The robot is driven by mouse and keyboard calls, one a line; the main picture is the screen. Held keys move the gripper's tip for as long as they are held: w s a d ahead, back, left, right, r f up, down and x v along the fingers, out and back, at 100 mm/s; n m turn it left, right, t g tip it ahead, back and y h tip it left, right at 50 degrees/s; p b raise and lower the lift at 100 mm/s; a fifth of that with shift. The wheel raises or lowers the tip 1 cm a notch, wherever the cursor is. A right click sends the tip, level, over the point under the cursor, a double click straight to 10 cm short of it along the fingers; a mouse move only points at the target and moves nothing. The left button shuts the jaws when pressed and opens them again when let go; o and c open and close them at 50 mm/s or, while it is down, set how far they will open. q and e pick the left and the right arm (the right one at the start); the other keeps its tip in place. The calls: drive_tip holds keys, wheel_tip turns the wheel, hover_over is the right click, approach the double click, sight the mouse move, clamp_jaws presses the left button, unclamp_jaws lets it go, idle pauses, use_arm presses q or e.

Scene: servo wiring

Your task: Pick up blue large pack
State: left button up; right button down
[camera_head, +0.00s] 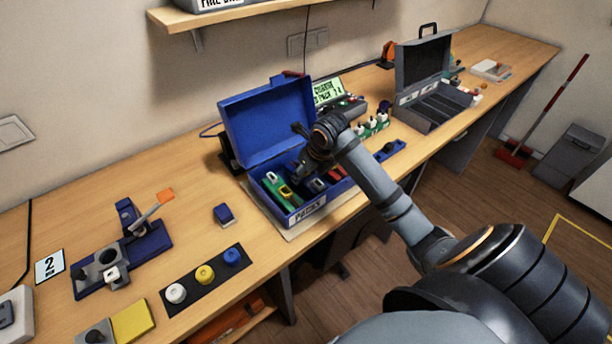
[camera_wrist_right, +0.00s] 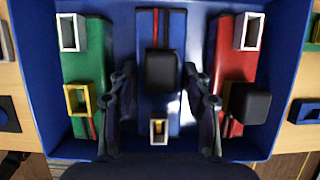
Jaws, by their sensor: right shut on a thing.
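The blue large pack (camera_wrist_right: 160,115) lies in the middle of the blue box (camera_wrist_right: 45,120) in the right wrist view. It has a black block on top, a small pale frame with yellow inside at its near end, and red and dark stripes at its far end. My right gripper (camera_wrist_right: 160,90) is shut on it, one finger on each long side. In the head view my right gripper (camera_head: 307,165) reaches down into the open box, labelled PACKS (camera_head: 308,213), and largely hides the blue pack. My left gripper is not in view.
A green pack (camera_wrist_right: 90,55) lies left of the blue one and a red pack (camera_wrist_right: 232,65) right of it, close to the fingers. The box lid (camera_head: 268,122) stands open behind. A grey open case (camera_head: 425,65) stands farther right.

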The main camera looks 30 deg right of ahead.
drive_tip(key=shift+r, duration=0.45)
wheel_tip(320, 180, up, 2)
drive_tip(key=shift+r, duration=0.1)
drive_tip(key=s+a+r+b, duration=0.1)
drive_tip(key=s+a+r, duration=0.2)
drive_tip(key=s+r, duration=0.2)
drive_tip(key=s+a+r, duration=0.3)
drive_tip(key=s+r, duration=0.1)
drive_tip(key=s, duration=0.3)
drive_tip(key=shift+s+a+r+b, duration=0.25)
drive_tip(key=shift+r+b, duration=0.1)
drive_tip(key=shift+r, duration=0.05)
